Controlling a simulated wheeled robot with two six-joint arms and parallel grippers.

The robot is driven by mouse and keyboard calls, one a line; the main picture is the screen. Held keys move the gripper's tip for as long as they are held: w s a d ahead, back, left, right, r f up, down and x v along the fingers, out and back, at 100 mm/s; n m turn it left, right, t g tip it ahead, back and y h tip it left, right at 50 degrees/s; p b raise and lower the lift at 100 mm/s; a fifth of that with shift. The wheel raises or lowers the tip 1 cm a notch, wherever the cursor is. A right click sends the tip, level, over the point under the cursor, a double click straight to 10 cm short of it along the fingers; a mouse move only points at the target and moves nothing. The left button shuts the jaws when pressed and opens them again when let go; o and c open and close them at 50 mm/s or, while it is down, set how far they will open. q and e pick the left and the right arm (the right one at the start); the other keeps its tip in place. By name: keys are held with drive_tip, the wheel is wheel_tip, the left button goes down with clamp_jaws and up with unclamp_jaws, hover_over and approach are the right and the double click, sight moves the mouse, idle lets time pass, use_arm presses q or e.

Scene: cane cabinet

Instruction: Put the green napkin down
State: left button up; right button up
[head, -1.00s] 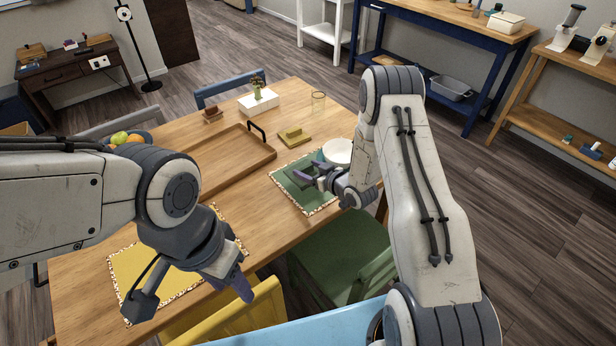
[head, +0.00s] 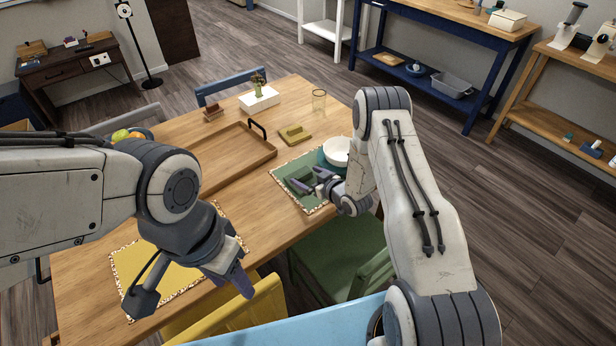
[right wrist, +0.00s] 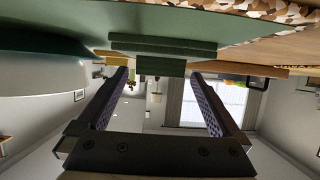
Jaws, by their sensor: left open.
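The folded green napkin (right wrist: 162,45) lies on the green placemat (right wrist: 240,30) in the right wrist view, just ahead of my fingertips. In the head view it shows as a dark green patch (head: 305,180), partly covered by the fingers. My right gripper (head: 306,177) is low over the placemat with its two fingers spread apart. The right wrist view shows the same open jaws (right wrist: 160,74), not closed on the napkin. My left gripper (head: 238,282) is open and empty, near the table's front edge by the yellow placemat (head: 150,268).
A white bowl (head: 337,150) on a teal plate stands just behind the right gripper. A folded yellow napkin (head: 295,133), a wooden tray (head: 222,160), a glass (head: 319,101) and a white planter (head: 259,100) are on the table. Green (head: 340,255) and yellow (head: 235,312) chairs stand in front.

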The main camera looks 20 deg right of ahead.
drive_tip(key=shift+r, duration=0.1)
drive_tip(key=b+v, duration=0.1)
drive_tip(key=v, duration=1)
drive_tip(key=shift+s+d+r, duration=0.1)
drive_tip(key=shift+s+d, duration=0.05)
drive_tip(key=shift+s, duration=0.1)
drive_tip(key=s+a+r+n+g+h, duration=0.1)
drive_tip(key=s+a+r+g, duration=0.15)
drive_tip(key=a+r, duration=0.25)
drive_tip(key=s+a+r+n+g+h, duration=0.1)
drive_tip(key=a+r+g+h, duration=0.15)
drive_tip(key=a+r, duration=0.3)
drive_tip(key=s+a+r+g, duration=0.2)
drive_tip(key=s+r, duration=0.1)
drive_tip(key=s, duration=0.6)
drive_tip(key=s+a+r+g, duration=0.2)
drive_tip(key=s+r+g, duration=0.1)
drive_tip(key=s, duration=0.6)
drive_tip(key=s+a+r+g, duration=0.2)
drive_tip(key=s+r, duration=0.2)
drive_tip(key=s, duration=0.5)
drive_tip(key=shift+a+n, duration=0.2)
drive_tip(key=shift+n, duration=0.2)
drive_tip(key=shift+h, duration=0.25)
